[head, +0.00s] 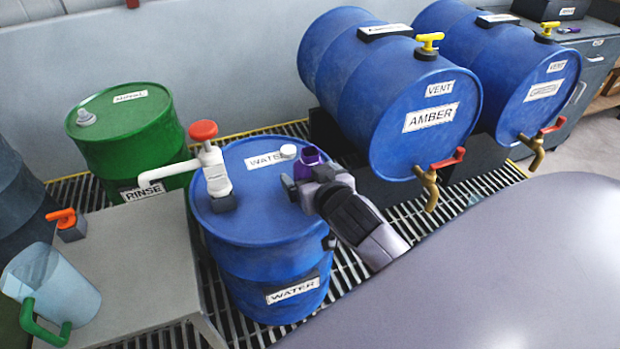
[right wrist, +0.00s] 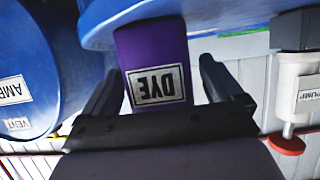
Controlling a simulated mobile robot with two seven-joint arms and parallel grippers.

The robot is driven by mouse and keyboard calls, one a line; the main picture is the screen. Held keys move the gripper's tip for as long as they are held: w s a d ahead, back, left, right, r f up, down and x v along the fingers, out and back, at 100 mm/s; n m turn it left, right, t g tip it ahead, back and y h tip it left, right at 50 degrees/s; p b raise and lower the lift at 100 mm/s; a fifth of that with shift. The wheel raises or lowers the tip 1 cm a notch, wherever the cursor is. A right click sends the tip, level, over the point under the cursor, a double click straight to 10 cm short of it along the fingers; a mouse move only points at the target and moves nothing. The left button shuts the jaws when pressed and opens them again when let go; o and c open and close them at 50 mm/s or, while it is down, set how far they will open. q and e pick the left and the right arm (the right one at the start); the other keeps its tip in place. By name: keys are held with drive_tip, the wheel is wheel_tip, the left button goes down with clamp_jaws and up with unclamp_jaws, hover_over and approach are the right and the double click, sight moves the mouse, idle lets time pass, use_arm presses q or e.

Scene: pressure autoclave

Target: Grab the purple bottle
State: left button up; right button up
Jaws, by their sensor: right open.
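The purple bottle (head: 310,156) stands on top of the blue water drum (head: 262,222), partly hidden behind my right gripper (head: 306,184) in the head view. In the right wrist view the purple bottle (right wrist: 152,45) appears upside down with a white DYE label. My right gripper (right wrist: 158,70) is open, with one dark finger on each side of the bottle. Gaps show between the bottle and both fingers, and nothing is gripped. My left gripper is out of view.
A white pump (head: 215,170) with a red knob and a white cap (head: 288,152) are on the drum top, left of the bottle. The AMBER drum (head: 415,85) lies to the right. A green RINSE drum (head: 128,130) and a table (head: 145,270) with a clear jug (head: 52,285) are left.

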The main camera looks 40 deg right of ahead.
drive_tip(key=shift+w, duration=0.1)
drive_tip(key=c, duration=1.3)
drive_tip(key=shift+r, duration=0.15)
